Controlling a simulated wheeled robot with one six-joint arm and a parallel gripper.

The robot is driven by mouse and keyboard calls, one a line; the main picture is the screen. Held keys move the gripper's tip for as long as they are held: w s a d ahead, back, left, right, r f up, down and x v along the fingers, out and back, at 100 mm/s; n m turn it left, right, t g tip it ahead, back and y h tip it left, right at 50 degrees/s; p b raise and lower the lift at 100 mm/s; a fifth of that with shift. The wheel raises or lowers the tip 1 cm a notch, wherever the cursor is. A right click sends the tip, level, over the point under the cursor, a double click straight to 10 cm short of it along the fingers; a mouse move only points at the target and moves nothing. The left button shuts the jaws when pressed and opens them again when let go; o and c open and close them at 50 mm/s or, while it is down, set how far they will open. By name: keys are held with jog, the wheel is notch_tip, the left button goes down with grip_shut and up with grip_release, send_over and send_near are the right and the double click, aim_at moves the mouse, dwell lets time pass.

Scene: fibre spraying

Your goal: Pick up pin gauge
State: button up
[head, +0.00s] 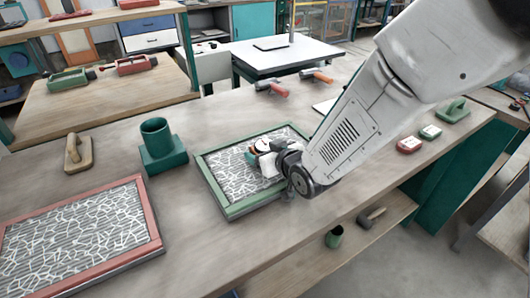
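My arm reaches in from the upper right in the head view. My gripper (256,152) is low over the green-framed panel (237,207), whose grey face has white fibre-like lines. The gripper is small here, and its fingers cannot be made out well. White, orange and dark parts show at its tip, and I cannot tell whether one of them is a held thing. I cannot pick out a pin gauge for certain. Two small block-like things, one red (409,145) and one green (430,132), both with pale tops, lie on the bench to the right of my arm.
A green cup on a block (163,150) stands left of the green-framed panel. A wooden float (77,154) and a red-framed panel (155,240) lie further left. Red and orange-headed tools (271,88) lie at the bench's back. A green float (454,110) is at right.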

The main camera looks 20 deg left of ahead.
jog(key=c, duration=0.8)
jog(key=shift+c, duration=0.4)
jog(key=shift+r, duration=0.2)
